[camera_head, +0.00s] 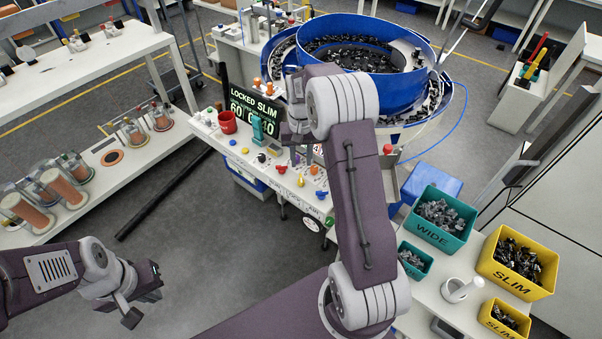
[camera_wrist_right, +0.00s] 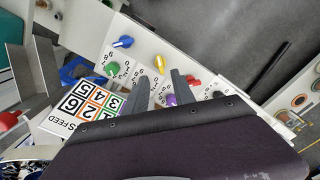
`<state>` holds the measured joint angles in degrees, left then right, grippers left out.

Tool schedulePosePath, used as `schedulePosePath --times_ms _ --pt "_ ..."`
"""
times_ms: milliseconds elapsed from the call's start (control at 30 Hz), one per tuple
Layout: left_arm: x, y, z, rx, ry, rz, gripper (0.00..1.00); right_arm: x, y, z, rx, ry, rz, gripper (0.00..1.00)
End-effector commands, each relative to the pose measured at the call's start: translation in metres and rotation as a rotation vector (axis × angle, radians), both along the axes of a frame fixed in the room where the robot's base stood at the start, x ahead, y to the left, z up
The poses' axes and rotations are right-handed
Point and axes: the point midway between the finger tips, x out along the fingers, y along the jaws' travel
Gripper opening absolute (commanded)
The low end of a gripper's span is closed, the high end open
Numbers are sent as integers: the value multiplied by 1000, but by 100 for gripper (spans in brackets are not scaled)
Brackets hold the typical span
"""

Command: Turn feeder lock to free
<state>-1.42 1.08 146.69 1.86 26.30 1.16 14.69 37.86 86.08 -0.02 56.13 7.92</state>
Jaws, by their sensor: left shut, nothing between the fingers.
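The dark display (camera_head: 252,108) on the feeder's control bench reads "LOCKED SLIM" in its top line. Below it is a sloped panel (camera_head: 262,178) with several coloured knobs; I cannot tell which one is the lock. In the right wrist view a yellow knob (camera_wrist_right: 159,63), a purple knob (camera_wrist_right: 171,100), a green knob (camera_wrist_right: 114,69) and a blue knob (camera_wrist_right: 123,41) show near my right gripper (camera_wrist_right: 159,74). Its two fingers are apart with nothing held, pointing at the panel. My right arm hides part of the panel in the head view. My left gripper (camera_head: 143,303) is shut and empty over the floor.
The blue bowl feeder (camera_head: 400,88) stands behind the panel. Green bins marked WIDE (camera_head: 436,233) and yellow bins marked SLIM (camera_head: 520,285) stand at the right. Spool shelves are at the left, with open floor between.

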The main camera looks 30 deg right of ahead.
Motion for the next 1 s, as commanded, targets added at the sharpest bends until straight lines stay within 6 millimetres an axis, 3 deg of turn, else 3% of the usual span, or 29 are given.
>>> schedulePosePath --times_ms 200,333,700,833,1000 --pt "0 0 3 0 0 0 0 -1 1 -47 1 4 1 31" --pt "0 0 4 0 0 0 0 -1 1 -67 1 3 1 31" --pt "0 0 5 0 0 0 0 0 1 -79 0 -1 1 31" --pt "0 0 5 0 0 0 0 0 1 -79 0 -1 1 0" --pt "0 0 5 0 0 0 0 0 0 -79 0 -1 2 0"
